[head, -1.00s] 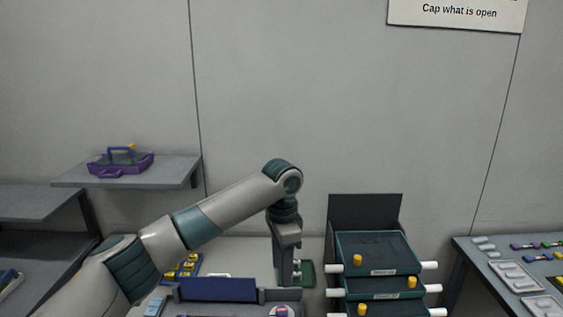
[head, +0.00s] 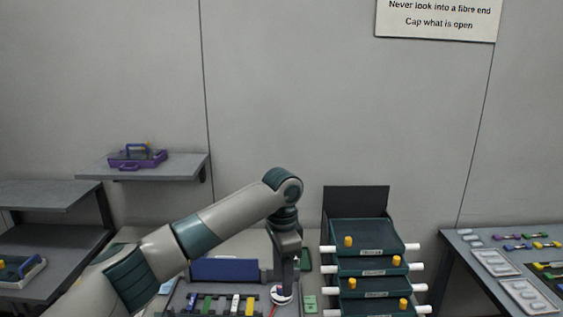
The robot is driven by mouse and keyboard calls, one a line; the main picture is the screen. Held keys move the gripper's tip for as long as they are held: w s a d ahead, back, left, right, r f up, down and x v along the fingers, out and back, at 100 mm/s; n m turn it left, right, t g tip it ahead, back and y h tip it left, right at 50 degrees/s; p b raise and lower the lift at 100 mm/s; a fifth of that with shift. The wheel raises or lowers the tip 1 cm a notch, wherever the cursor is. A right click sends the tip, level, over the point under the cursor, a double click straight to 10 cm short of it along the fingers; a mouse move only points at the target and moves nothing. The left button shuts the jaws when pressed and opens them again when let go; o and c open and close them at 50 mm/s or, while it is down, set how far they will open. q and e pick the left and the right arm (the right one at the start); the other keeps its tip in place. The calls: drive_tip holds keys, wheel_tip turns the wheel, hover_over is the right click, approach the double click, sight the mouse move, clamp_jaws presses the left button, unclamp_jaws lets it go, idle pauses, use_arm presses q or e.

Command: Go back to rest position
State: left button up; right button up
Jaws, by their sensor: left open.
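My left arm comes in from the lower left and bends down over the workbench. My left gripper (head: 284,284) points downward above a small round white item (head: 281,295) on the bench. Its fingers are open, and I cannot tell whether they touch that item. My right gripper is not in view.
A dark green tray stack (head: 372,265) with yellow knobs and white side handles stands right of the gripper. A blue panel (head: 224,269) and a rack of coloured pieces (head: 222,304) lie left. A purple carrier (head: 138,158) sits on a wall shelf. A right table (head: 462,262) holds trays.

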use_arm(q)
drive_tip(key=s+d+f+n+h, duration=0.3)
drive_tip(key=s+f+h, duration=0.2)
drive_tip(key=s+f, duration=1.5)
drive_tip(key=s+a+f+n+t+y, duration=0.2)
drive_tip(key=s+a+f+n, duration=0.25)
drive_tip(key=s+a, duration=0.75)
drive_tip(key=s+a+f+n+t+y, duration=0.25)
drive_tip(key=s+a+n, duration=0.25)
drive_tip(key=s+a, duration=0.75)
wheel_tip(320, 180, down, 29)
drive_tip(key=a+g, duration=0.1)
drive_tip(key=g, duration=0.1)
drive_tip(key=s+a+f+g, duration=0.1)
drive_tip(key=s+a+f, duration=0.2)
drive_tip(key=s+f, duration=1.4)
drive_tip(key=shift+s+a+f, duration=0.2)
drive_tip(key=shift+s+f, duration=0.05)
drive_tip(key=shift+f, duration=0.1)
